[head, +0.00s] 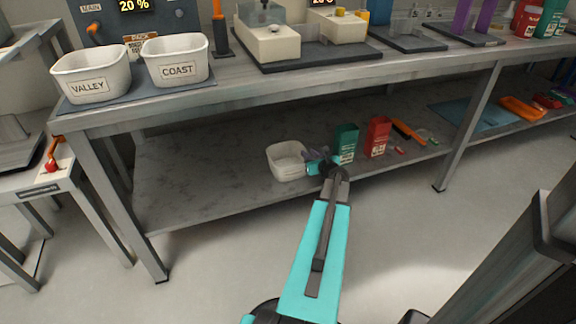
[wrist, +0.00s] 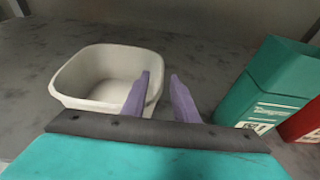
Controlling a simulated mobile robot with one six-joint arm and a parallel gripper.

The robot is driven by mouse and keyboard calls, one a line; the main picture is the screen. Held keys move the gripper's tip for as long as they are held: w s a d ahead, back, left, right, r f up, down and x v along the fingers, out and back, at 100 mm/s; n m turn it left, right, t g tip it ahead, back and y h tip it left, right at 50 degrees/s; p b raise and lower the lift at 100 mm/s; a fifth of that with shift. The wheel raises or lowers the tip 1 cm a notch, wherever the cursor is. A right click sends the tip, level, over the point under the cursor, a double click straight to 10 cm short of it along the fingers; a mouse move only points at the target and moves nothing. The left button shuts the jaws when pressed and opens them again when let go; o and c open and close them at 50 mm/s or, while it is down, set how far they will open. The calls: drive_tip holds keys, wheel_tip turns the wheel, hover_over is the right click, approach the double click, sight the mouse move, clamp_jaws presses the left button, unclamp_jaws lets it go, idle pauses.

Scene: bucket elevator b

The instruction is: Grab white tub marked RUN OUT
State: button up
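A white tub (head: 286,162) stands upright on the lower shelf in the head view. It shows as an empty, open tub in the wrist view (wrist: 82,75). No RUN OUT marking is legible on the sides I see. My gripper (head: 318,158) is low over the shelf at the tub's right side. In the wrist view my gripper (wrist: 160,85) has two purple fingers standing apart. The left finger overlaps the tub's right wall and the right finger is outside the tub. I cannot tell whether either touches it.
A green carton (wrist: 262,90) and a red carton (head: 378,136) stand right of my gripper. White tubs marked VALLEY (head: 92,78) and COAST (head: 176,62) sit on the bench top (head: 230,88) above. The shelf (head: 200,175) left of the tub is clear.

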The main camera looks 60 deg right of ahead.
sight(305, 150)
drive_tip(key=shift+b+x, duration=0.6)
drive_tip(key=shift+x, duration=1.95)
drive_tip(key=shift+c, duration=0.3)
clamp_jaws()
drive_tip(key=shift+a, duration=0.1)
